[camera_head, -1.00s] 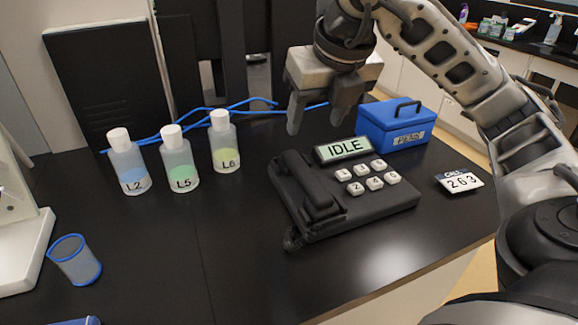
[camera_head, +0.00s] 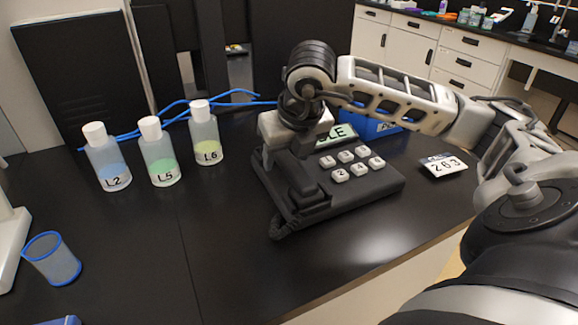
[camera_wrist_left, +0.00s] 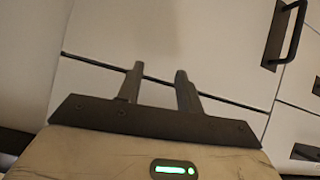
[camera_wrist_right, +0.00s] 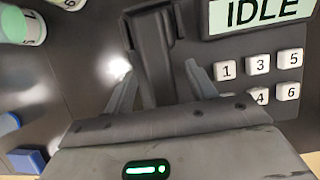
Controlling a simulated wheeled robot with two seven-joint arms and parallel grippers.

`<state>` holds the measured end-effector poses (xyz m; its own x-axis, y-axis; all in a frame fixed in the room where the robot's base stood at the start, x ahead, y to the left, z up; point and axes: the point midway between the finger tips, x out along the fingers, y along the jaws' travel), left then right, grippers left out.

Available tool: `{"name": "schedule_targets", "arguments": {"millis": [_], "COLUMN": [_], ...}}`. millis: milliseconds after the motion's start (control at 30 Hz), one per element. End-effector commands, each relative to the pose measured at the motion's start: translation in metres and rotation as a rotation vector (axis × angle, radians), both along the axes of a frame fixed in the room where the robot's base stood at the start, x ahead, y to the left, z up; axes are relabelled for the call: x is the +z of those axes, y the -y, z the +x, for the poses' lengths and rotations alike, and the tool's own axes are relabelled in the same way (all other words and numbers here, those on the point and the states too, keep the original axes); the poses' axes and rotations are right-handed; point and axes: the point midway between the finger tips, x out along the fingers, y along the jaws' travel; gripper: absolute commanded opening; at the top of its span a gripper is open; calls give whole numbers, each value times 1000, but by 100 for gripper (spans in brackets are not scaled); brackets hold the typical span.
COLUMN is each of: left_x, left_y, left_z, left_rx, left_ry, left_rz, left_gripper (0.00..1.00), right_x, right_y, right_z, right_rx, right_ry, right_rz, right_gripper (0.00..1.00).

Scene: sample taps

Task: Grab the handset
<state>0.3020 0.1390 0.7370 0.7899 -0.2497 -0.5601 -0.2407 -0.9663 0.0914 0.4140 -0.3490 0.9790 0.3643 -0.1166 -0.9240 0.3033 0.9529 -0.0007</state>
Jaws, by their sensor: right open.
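The black handset (camera_head: 303,182) lies in its cradle on the left side of the black desk phone (camera_head: 365,196). My right gripper (camera_head: 284,158) is over the handset's far end, pointing down, and hides that part in the head view. In the right wrist view the open fingers of my right gripper (camera_wrist_right: 160,75) stand on either side of the handset (camera_wrist_right: 154,50), with no contact visible. The keys and the IDLE display (camera_wrist_right: 262,12) show to the right. My left gripper (camera_wrist_left: 159,73) is open and empty, facing white drawers, outside the head view.
Bottles L2 (camera_head: 107,160), L5 (camera_head: 158,155) and L6 (camera_head: 206,135) stand left of the phone. A blue box (camera_head: 372,128) is behind it, partly hidden by my arm. A number card (camera_head: 443,166) lies to its right. The bench is clear in front of the phone.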

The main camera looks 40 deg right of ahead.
Motion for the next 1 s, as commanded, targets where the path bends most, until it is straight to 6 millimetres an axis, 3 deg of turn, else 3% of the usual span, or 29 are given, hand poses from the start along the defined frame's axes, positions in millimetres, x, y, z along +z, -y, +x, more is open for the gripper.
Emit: {"name": "schedule_targets", "arguments": {"millis": [167, 1000], "left_x": [-5, -10], "left_y": [-1, -1], "left_z": [-2, 0], "left_rx": [0, -2], "left_ry": [-12, -1], "left_rz": [5, 7], "left_gripper": [36, 36], "right_x": [-12, -17], "right_y": [1, 1], "right_z": [5, 5], "right_rx": [1, 1], "right_ry": [0, 0], "right_rz": [1, 1], "right_gripper": [56, 56]}}
